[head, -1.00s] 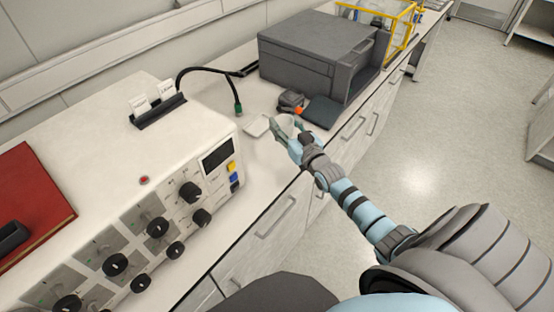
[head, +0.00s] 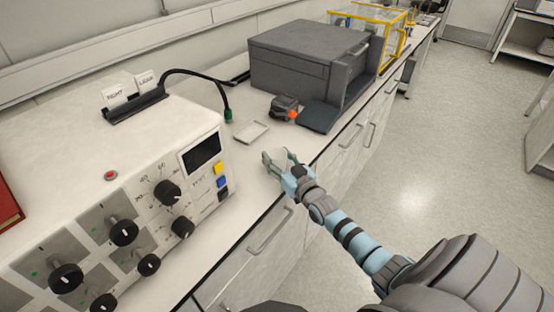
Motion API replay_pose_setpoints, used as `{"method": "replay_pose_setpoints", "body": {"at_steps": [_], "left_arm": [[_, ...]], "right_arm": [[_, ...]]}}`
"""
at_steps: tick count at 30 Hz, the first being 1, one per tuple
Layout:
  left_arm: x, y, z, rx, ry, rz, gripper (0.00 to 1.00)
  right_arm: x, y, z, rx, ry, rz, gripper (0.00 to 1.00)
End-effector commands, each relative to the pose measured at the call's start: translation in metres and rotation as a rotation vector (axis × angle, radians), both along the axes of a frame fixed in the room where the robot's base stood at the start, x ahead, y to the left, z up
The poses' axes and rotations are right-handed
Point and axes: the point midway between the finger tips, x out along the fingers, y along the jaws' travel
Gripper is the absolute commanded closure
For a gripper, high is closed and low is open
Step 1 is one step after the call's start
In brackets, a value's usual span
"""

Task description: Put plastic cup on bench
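The pale, translucent plastic cup (head: 279,157) is between the fingers of my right gripper (head: 279,161), low over the front part of the white bench (head: 255,178). The fingers are on both sides of the cup and appear shut on it. They hide part of the cup, and I cannot tell whether its base touches the bench. My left gripper is not in view.
A small white tray (head: 251,132) lies behind the cup. A white control unit with knobs (head: 140,190) stands to the left. A dark grey printer-like box (head: 310,65) and a small grey device (head: 285,106) stand farther back. Bare bench surrounds the cup.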

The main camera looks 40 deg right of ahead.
Motion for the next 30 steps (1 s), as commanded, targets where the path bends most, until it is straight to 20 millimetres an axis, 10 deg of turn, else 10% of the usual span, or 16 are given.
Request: {"method": "replay_pose_setpoints", "body": {"at_steps": [14,30], "left_arm": [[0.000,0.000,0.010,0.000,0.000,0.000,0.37],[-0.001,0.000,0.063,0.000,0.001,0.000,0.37]], "right_arm": [[-0.005,0.001,0.006,-0.001,0.002,0.001,0.37],[-0.117,0.012,0.005,-0.001,0.001,0.001,0.37]]}}
